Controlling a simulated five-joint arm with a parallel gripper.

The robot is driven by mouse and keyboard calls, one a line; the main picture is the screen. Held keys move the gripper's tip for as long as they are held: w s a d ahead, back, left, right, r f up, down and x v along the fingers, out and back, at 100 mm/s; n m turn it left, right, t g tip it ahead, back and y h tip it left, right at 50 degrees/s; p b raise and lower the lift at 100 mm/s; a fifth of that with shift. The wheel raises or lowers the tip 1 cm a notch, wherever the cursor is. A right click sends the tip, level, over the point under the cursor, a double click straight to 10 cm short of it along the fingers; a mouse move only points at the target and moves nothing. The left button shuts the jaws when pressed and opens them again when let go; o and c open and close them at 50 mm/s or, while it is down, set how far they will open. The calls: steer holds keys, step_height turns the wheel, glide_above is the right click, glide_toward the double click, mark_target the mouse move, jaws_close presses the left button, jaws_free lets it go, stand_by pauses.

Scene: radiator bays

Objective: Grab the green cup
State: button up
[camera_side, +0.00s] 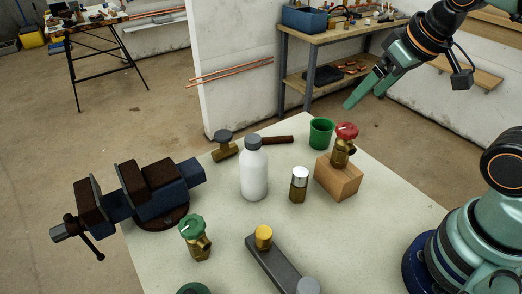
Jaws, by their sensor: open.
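The green cup (320,134) stands upright near the far edge of the pale table. It is just left of the red-topped brass valve, and its open top shows. My gripper (359,94) is in the air above and to the right of the cup, with its green fingers pointing down and left. It is open, and nothing shows between the fingers. A clear gap separates it from the cup.
A red-handled valve (344,146) stands on a wooden block (338,178) close to the cup. A vise (150,190) is at left.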

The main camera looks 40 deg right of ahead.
steer(key=w+d+f+m+t, duration=0.25)
steer(key=w+f, duration=0.35)
steer(key=w, duration=0.4)
steer(key=t+h, duration=0.2)
glide_above(315, 126)
steer(key=s, duration=0.4)
step_height(315, 126, down, 8)
steer(key=shift+m, duration=0.35)
steer(key=f, duration=0.5)
steer(key=shift+w+a, duration=0.1)
steer(key=shift+a, duration=0.15)
steer(key=shift+w+f, duration=0.15)
steer(key=shift+f, duration=0.8)
steer(key=shift+x, duration=2.3)
steer(key=shift+w, duration=0.1)
steer(key=c, duration=1.1)
